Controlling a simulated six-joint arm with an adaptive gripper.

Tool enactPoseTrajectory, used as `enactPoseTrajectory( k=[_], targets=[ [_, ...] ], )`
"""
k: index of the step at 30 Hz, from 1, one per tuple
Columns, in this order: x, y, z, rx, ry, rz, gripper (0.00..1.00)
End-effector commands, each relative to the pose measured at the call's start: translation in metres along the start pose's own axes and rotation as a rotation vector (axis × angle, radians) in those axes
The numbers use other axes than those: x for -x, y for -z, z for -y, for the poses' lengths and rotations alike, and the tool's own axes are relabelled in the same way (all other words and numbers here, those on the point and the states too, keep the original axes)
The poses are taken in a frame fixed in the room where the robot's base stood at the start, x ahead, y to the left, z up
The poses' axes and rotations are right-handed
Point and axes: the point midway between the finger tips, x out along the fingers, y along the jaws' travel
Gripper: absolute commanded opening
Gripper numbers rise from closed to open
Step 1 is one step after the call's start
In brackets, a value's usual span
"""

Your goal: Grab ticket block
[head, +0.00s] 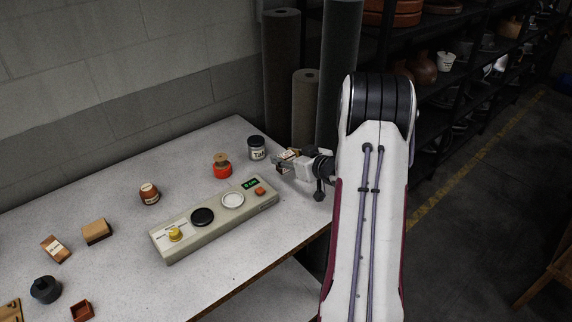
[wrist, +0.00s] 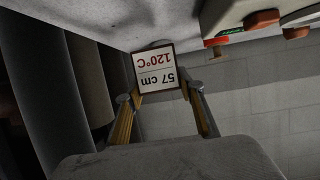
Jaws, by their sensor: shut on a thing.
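The ticket block (wrist: 157,68) is a small block with a white face reading "57 cm 120°C", upside down in the wrist view. My gripper (wrist: 160,92) is shut on it, with one finger at each side. In the head view my gripper (head: 288,160) is at the right end of the table, beyond the control panel, and the ticket block (head: 289,154) shows only as a small pale patch between the fingers. I cannot tell whether the block touches the table.
The long control panel (head: 190,234) with knobs and a green display lies left of my gripper. Several small items are at the left. Tall rolls (head: 282,75) stand behind the table.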

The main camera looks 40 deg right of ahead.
Motion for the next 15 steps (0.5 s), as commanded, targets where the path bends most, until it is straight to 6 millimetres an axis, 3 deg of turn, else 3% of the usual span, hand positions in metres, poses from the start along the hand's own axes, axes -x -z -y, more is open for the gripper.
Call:
enactPoseTrajectory(
  k=[6,15],
  targets=[
    [0.011,0.028,0.000,0.002,-0.001,-0.003,0.16],
    [0.019,0.047,0.000,0.000,0.000,0.000,0.16]
  ],
)
